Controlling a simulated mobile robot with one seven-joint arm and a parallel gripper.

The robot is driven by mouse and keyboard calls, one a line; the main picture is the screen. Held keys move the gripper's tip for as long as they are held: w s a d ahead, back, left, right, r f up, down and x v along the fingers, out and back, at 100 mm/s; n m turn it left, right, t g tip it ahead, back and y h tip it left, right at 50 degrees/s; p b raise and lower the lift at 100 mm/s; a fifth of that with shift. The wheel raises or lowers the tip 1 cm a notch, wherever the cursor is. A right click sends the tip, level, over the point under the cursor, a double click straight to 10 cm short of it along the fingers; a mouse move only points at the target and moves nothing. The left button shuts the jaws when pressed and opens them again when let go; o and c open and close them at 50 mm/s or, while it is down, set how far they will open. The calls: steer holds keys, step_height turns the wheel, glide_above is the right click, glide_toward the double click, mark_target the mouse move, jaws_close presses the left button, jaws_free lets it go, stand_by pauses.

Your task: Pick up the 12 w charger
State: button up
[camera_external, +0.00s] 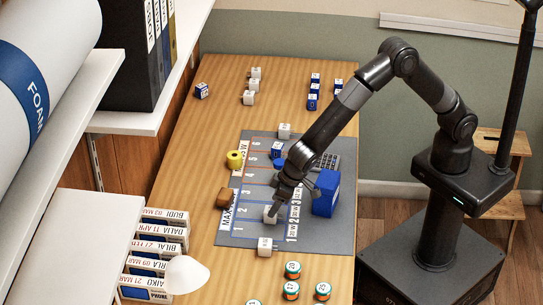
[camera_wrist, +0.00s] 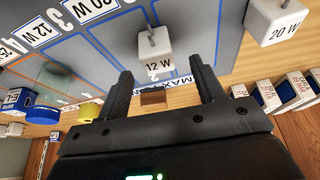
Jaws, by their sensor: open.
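The 12 W charger (camera_wrist: 154,48) is a small white block with metal prongs, standing on the grey mat (camera_wrist: 200,30). In the external view the charger (camera_external: 268,217) sits on the near part of the mat, partly hidden by my gripper (camera_external: 275,208). In the wrist view my gripper (camera_wrist: 160,72) is open, with one dark finger on each side of the view. The charger shows beyond and between the fingertips. I see nothing held, and contact between fingers and charger is not visible.
A white 20 W charger (camera_wrist: 277,22) stands to the right. A blue box (camera_external: 326,193) is close beside my gripper. A yellow roll (camera_external: 234,160) and a brown block (camera_external: 224,197) lie at the mat's left. Orange-and-green round items (camera_external: 292,270) stand at the near edge.

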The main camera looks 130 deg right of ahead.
steer(key=x, duration=0.4)
steer(key=shift+d+f, duration=0.1)
steer(key=shift+f, duration=0.2)
steer(key=c, duration=1.1)
steer(key=shift+r, duration=0.2)
